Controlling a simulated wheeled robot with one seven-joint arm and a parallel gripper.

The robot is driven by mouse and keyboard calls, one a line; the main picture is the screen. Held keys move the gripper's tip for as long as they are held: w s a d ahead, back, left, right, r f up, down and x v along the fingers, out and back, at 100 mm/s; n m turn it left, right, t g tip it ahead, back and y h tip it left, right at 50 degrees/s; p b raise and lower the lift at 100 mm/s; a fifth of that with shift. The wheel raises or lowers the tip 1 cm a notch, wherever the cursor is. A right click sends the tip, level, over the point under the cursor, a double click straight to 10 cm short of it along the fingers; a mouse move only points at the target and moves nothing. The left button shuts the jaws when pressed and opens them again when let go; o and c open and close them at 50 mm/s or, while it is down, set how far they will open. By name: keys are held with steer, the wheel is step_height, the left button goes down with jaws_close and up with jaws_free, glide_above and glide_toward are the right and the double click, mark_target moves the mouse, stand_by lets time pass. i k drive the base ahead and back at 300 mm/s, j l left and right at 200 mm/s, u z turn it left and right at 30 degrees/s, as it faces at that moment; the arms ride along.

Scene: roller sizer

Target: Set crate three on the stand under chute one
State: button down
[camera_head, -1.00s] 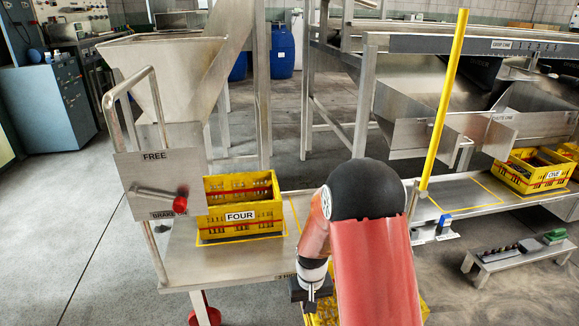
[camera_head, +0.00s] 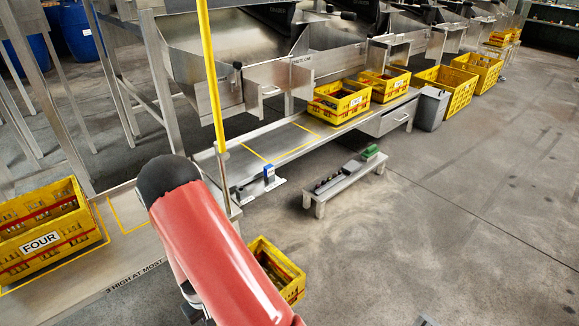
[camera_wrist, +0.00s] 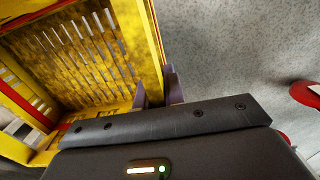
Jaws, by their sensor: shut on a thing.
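My gripper (camera_wrist: 156,92) is shut on the wall of a yellow crate (camera_wrist: 150,35), whose slatted yellow side fills the upper left of the wrist view. In the head view, a yellow crate (camera_head: 292,284) shows beside my red arm, which hides part of it and my gripper. No number shows on the held crate. A bare stand (camera_head: 290,136) with a yellow outlined spot lies beneath a steel chute (camera_head: 185,85). I cannot read the chute's number.
Crate four (camera_head: 30,262) sits on the bench (camera_head: 150,262) at left. A yellow post (camera_head: 211,75) rises between bench and stand. A crate (camera_head: 335,118) stands right of the bare spot. A low bench (camera_head: 345,187) holds small items. Open floor lies at right.

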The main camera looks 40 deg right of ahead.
mark_target(280, 139)
steer(key=l, duration=0.6)
steer(key=k+l+u, duration=0.1)
steer(key=l, duration=1.05)
steer(key=k+l+u, duration=0.1)
steer(key=l, duration=0.5)
steer(key=k+l, duration=0.15)
steer(key=l, duration=0.4)
